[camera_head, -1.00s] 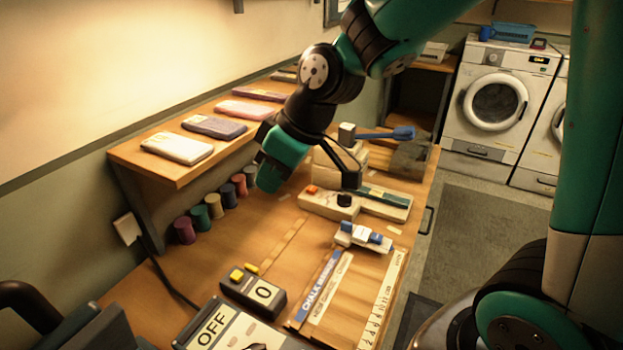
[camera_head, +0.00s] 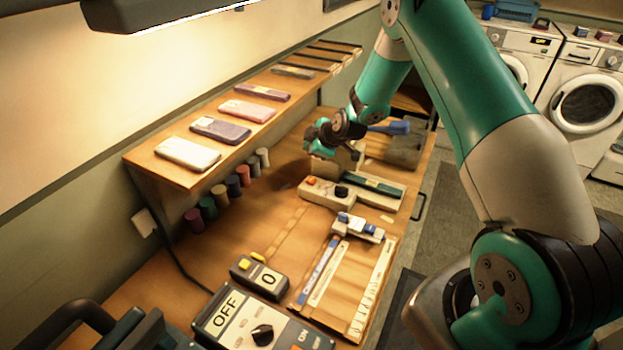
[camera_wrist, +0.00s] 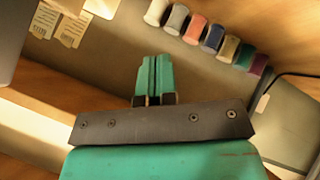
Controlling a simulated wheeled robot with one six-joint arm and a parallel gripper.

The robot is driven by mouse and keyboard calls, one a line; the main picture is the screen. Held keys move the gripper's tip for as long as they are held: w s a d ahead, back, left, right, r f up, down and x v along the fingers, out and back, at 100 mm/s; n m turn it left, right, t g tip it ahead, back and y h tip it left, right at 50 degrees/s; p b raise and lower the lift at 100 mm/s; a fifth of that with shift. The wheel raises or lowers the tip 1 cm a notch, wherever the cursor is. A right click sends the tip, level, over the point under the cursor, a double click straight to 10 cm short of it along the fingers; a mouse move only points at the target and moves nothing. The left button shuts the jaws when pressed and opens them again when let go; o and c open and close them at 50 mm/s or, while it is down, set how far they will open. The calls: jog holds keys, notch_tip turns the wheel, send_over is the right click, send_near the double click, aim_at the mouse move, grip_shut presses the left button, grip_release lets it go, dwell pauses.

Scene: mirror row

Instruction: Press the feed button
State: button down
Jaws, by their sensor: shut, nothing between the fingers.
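A long pale device (camera_head: 322,194) on the bench carries an orange-red button (camera_head: 310,181) and a black knob (camera_head: 341,191). A dark counter box showing 0 (camera_head: 264,281) has a yellow button (camera_head: 243,265) on top. No label reading "feed" is legible, so I cannot tell which button it is. My gripper's fingers are not distinct in the head view; my wrist is above the bench, behind the pale device. In the wrist view my gripper (camera_wrist: 154,78) is shut and empty, its fingers apart from everything. Neither button can be made out in the wrist view.
A shelf (camera_head: 172,178) with folded cloth-like items overhangs the bench's wall side. Several coloured spools stand beneath it, also in the wrist view (camera_wrist: 212,38). A control panel marked OFF (camera_head: 228,318) is at the front. Bare bench top (camera_head: 215,268) lies left of the counter.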

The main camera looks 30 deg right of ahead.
aim_at(311, 181)
notch_tip(311, 181, down, 9)
jog(key=b, duration=0.5)
jog(key=shift+r, duration=0.1)
dwell(2.0)
jog(key=shift+f+b, duration=0.45)
jog(key=shift+b, duration=0.15)
